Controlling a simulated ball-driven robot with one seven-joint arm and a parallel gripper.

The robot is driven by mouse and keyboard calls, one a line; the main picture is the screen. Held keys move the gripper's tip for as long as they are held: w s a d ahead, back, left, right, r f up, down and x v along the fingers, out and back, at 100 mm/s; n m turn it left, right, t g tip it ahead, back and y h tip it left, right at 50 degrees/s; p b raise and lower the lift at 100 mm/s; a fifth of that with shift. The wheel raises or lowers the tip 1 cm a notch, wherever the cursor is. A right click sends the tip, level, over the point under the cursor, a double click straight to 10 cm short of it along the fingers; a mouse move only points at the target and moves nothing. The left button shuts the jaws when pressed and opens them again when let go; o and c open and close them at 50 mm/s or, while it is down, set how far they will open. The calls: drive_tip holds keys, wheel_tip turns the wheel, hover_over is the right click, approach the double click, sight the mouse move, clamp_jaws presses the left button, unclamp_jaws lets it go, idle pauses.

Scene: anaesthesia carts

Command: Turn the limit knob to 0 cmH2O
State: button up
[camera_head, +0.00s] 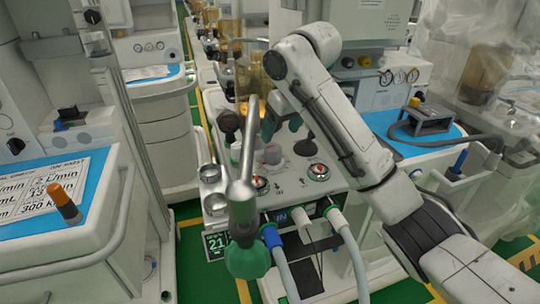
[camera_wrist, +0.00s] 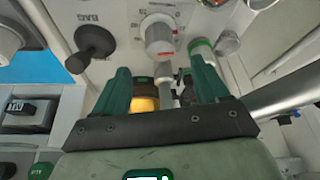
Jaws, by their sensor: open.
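The limit knob, a light grey knob, stands on the cart's top panel near the middle in the head view (camera_head: 272,153). In the wrist view the knob (camera_wrist: 158,38) shows a red mark and printed scale marks around its base; I cannot read its setting. My gripper (camera_wrist: 162,70) is open, with its two green fingers spread to either side of the knob's line and nothing between them. The knob appears beyond the fingertips, apart from them.
A black bag lever (camera_wrist: 92,45) stands beside the knob. Round gauges (camera_head: 318,172) and hoses (camera_head: 283,262) are at the panel's front.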

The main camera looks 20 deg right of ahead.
sight(274, 146)
drive_tip(key=b+x, duration=0.1)
drive_tip(key=x, duration=0.7)
drive_tip(key=shift+f, duration=0.35)
drive_tip(key=c, duration=1)
drive_tip(key=shift+r+n+p, duration=0.15)
drive_tip(key=shift+n+p, duration=0.15)
drive_tip(key=shift+p, duration=0.1)
drive_tip(key=shift+r+n+p, duration=0.1)
drive_tip(key=shift+n+p, duration=0.4)
drive_tip(key=shift+p, duration=0.4)
drive_tip(key=shift+n+g+y+p, duration=0.45)
drive_tip(key=shift+n+p, duration=0.25)
drive_tip(key=shift+p, duration=0.3)
drive_tip(key=n+p, duration=0.1)
drive_tip(key=n, duration=0.1)
drive_tip(key=n+g+y+p, duration=0.1)
drive_tip(key=n+p, duration=0.1)
drive_tip(key=shift+f+n, duration=0.2)
drive_tip(key=shift+n, duration=0.1)
drive_tip(key=shift+y, duration=0.25)
